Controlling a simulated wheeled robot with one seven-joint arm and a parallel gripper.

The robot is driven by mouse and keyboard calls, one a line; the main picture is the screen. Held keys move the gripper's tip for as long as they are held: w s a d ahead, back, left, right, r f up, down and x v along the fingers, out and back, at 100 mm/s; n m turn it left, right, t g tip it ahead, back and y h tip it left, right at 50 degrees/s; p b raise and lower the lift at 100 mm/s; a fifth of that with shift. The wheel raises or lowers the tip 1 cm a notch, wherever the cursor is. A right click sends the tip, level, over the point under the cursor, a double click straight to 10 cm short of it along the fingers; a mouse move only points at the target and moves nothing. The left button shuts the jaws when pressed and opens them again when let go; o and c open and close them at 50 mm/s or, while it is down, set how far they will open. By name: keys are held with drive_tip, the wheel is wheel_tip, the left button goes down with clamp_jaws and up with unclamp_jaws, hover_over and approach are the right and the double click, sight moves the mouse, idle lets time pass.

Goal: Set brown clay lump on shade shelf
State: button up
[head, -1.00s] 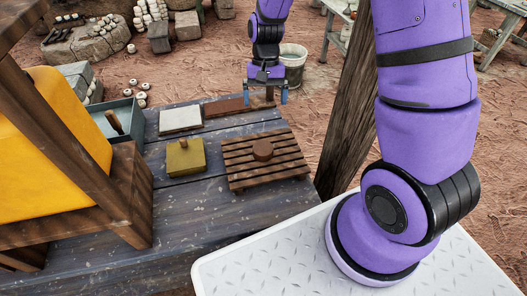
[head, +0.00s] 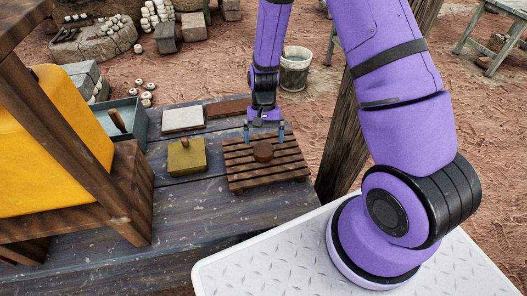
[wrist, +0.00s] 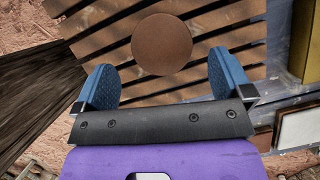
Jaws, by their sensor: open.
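The brown clay lump (head: 263,152) is a low round disc resting on a slatted wooden rack (head: 240,178) on the dark table. My gripper (head: 264,136) is open and empty above the rack, at its far side, just behind the lump in the head view. In the wrist view the lump (wrist: 162,43) shows as a round top centred between the open fingers (wrist: 162,72), mostly ahead of their tips, apart from both. A wooden frame (head: 125,190) with orange-yellow cloth (head: 50,140) stands at the left. I cannot tell for certain which surface is the shade shelf.
An olive block with a knob (head: 187,158) stands left of the rack. Behind it are a pale slab (head: 183,120), a brown slab (head: 228,107) and a grey tray (head: 128,118). A wooden post (head: 345,140) rises right of the table. The front of the table (head: 200,215) is clear.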

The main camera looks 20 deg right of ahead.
sight(263, 149)
drive_tip(key=x, duration=0.4)
drive_tip(key=shift+s+a, duration=0.15)
drive_tip(key=shift+a, duration=0.05)
drive_tip(key=c, duration=1.2)
